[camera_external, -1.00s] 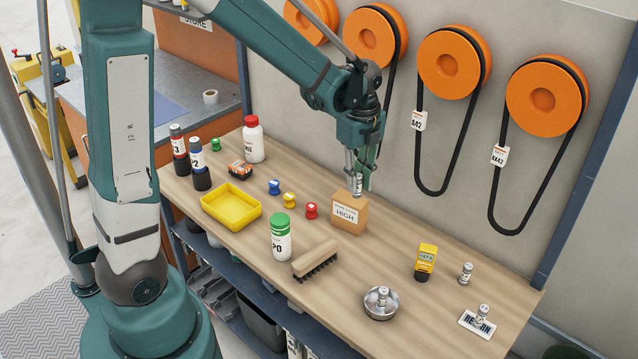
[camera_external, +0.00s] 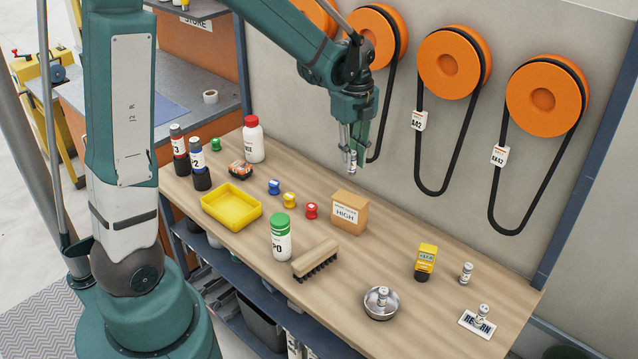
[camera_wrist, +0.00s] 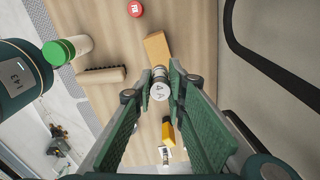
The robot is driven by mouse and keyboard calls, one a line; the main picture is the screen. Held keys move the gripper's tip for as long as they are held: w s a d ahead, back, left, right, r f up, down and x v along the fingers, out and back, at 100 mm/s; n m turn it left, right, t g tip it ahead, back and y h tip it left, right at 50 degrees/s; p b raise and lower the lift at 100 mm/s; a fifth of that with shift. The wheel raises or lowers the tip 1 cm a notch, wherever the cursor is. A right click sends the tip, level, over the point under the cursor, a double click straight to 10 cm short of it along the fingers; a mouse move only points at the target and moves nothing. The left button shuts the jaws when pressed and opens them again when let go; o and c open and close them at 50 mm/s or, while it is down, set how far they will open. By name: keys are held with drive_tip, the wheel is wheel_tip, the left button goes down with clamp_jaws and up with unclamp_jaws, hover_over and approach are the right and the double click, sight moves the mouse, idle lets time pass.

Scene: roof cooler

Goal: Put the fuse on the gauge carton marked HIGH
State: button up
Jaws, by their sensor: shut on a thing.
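My gripper (camera_external: 353,168) is shut on a small silver fuse (camera_external: 353,160) and holds it in the air above and behind the carton. The fuse shows end-on between the fingers in the wrist view (camera_wrist: 159,91), with a "4 A" mark. The tan gauge carton (camera_external: 348,214) with a white HIGH label stands on the bench and also shows in the wrist view (camera_wrist: 156,47). Its top is bare in the external view, and the fuse is apart from it. Other similar fuses stand in a round metal dish (camera_external: 383,296), on the bench (camera_external: 466,272) and on the RETURN card (camera_external: 483,312).
A brown brush (camera_external: 315,259), a green-capped bottle (camera_external: 281,238) and red (camera_external: 311,210), yellow and blue knobs stand left of the carton. A yellow meter (camera_external: 426,261) stands to the right. Black belts (camera_external: 443,189) hang on the wall behind.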

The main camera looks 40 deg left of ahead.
sight(352, 170)
drive_tip(key=shift+f, duration=2.35)
drive_tip(key=shift+f, duration=2.1)
drive_tip(key=shift+f, duration=0.1)
drive_tip(key=o, duration=0.9)
drive_tip(key=shift+r, duration=6.15)
